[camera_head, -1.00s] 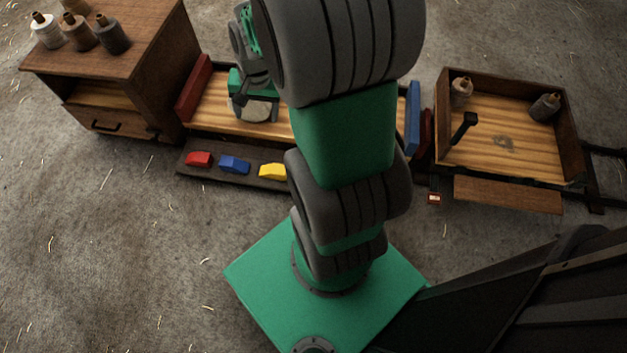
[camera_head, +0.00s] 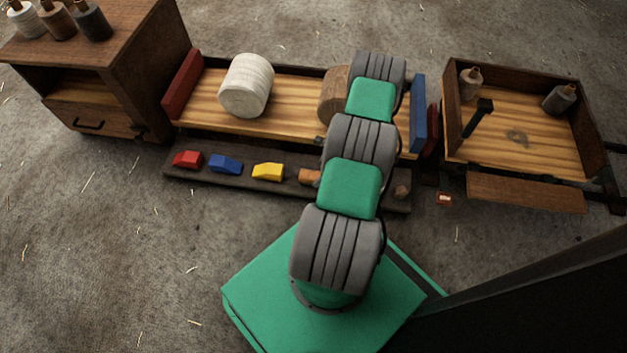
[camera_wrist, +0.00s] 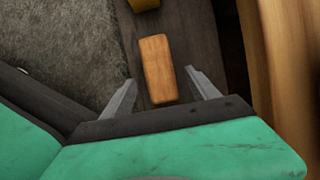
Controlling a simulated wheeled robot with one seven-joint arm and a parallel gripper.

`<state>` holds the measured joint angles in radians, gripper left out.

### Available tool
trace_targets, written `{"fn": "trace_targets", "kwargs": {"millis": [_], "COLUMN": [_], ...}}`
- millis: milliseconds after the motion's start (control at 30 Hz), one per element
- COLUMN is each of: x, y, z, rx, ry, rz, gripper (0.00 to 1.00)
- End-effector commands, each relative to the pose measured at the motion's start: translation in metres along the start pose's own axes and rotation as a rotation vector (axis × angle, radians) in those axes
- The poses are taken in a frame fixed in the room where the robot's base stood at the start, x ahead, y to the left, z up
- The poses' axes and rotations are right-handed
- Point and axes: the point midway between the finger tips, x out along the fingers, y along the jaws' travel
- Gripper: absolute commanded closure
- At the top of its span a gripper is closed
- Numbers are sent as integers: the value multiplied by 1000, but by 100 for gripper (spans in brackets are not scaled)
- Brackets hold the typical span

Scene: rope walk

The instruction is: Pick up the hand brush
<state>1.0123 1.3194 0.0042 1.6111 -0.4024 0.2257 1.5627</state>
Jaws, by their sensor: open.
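A plain orange-brown wooden block, seemingly the hand brush (camera_head: 309,176), lies on the low dark ledge to the right of the yellow block and is partly covered by my arm. No bristles show. In the wrist view the wooden block (camera_wrist: 157,70) lies lengthwise between and ahead of the fingers. My gripper (camera_wrist: 160,76) is open and empty, with one finger on each side of the block's near part and gaps between. I cannot tell its height above the block. In the head view my arm hides most of the gripper.
Red (camera_head: 187,159), blue (camera_head: 225,164) and yellow (camera_head: 268,172) blocks share the dark ledge (camera_head: 240,187). A cart (camera_head: 510,135) with bottles is at right, a cabinet (camera_head: 150,60) at left.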

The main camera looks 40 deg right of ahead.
Motion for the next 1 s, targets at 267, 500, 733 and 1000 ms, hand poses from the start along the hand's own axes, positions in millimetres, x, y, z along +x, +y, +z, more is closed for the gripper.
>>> {"fn": "trace_targets", "kwargs": {"millis": [267, 500, 733, 1000], "x": [40, 39, 42, 44], "y": [0, 1, 1, 1], "z": [3, 4, 3, 2], "rx": [-2, -2, -2, -2], "ry": [0, 1, 1, 1], "rz": [2, 2, 3, 2], "gripper": [31, 31, 31, 31]}}
